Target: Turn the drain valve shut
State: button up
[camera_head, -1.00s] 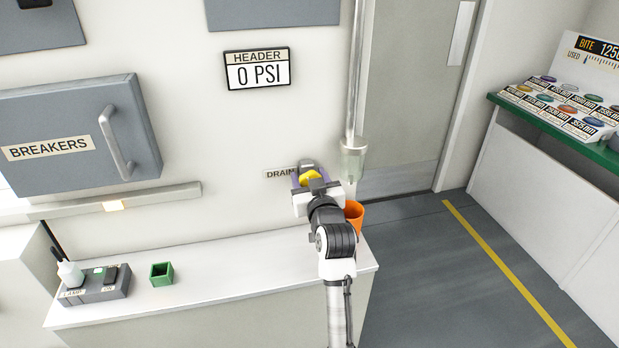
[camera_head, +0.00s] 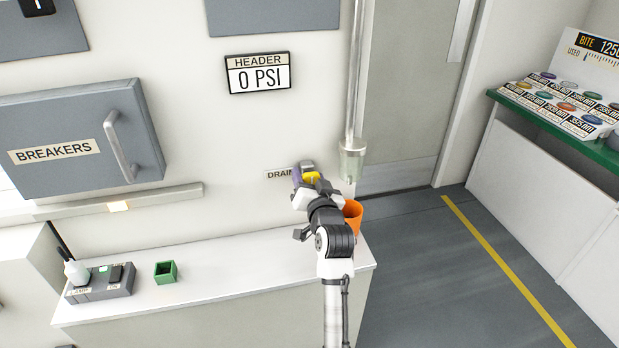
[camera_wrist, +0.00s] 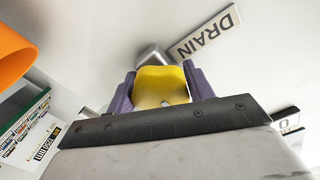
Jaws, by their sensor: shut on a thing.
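The drain valve's yellow handle (camera_wrist: 162,86) sits between the two purple fingers of my gripper (camera_wrist: 160,92) in the wrist view, with a finger against each side. A grey metal fitting (camera_wrist: 150,55) shows behind the handle. The DRAIN label (camera_wrist: 207,38) is on the wall beside it and looks slanted in the wrist view. In the head view the yellow handle (camera_head: 312,178) shows small at my gripper (camera_head: 308,178), and my arm hides part of the valve. The DRAIN label (camera_head: 279,174) is just left of it.
A clear cylinder (camera_head: 352,160) hangs on a vertical pipe right of the valve. An orange cup (camera_head: 353,214) stands below, close to my wrist. The header display (camera_head: 258,73) reads 0 PSI. A green box (camera_head: 165,271) stands on the white counter (camera_head: 225,275).

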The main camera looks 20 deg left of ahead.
dwell(0.3)
jog(key=o, duration=1)
jog(key=shift+s, duration=0.15)
jog(key=shift+s+d+f, duration=0.1)
jog(key=shift+s+d, duration=0.15)
jog(key=b+v, duration=0.4)
jog(key=v, duration=0.9)
